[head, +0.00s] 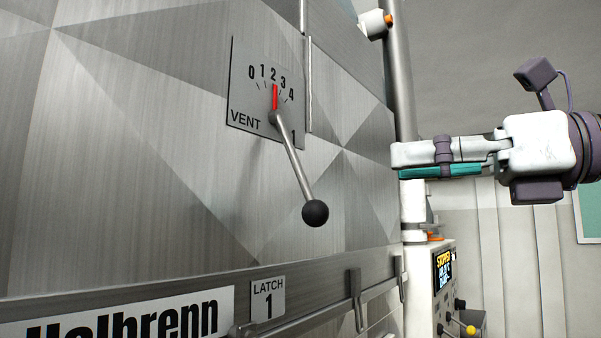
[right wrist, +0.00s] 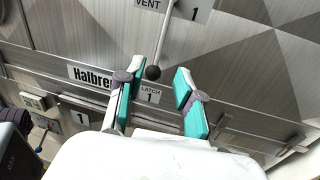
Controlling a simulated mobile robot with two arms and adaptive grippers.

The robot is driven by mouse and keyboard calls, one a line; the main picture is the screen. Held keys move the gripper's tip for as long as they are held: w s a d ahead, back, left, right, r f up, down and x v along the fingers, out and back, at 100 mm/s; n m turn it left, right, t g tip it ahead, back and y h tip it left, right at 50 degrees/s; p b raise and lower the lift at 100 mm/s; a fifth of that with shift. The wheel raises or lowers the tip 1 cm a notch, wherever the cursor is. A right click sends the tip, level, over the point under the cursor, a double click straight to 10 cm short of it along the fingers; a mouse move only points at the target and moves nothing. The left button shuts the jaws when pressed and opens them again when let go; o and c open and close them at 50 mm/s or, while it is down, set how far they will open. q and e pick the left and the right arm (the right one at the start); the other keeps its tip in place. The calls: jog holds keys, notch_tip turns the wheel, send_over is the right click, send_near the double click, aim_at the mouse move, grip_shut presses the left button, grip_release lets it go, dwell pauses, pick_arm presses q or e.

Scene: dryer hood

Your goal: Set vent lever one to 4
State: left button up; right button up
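The vent lever one is a metal rod with a black ball knob (head: 315,213), pivoting on the dial plate (head: 240,95) marked VENT and 1. My left gripper is out of view.
A plate marked LATCH 1 (head: 268,299) and a horizontal rail with brackets (head: 356,297) lie below the lever. A vertical pipe (head: 399,80) and a control panel with a lit screen (head: 444,275) stand at the right. The metal face around the knob is clear.

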aim_at(299, 172)
jog(key=p+x, duration=0.4)
jog(key=x, duration=0.9)
jog(key=shift+w+a, duration=0.25)
jog(key=shift+a, duration=0.1)
grip_shut()
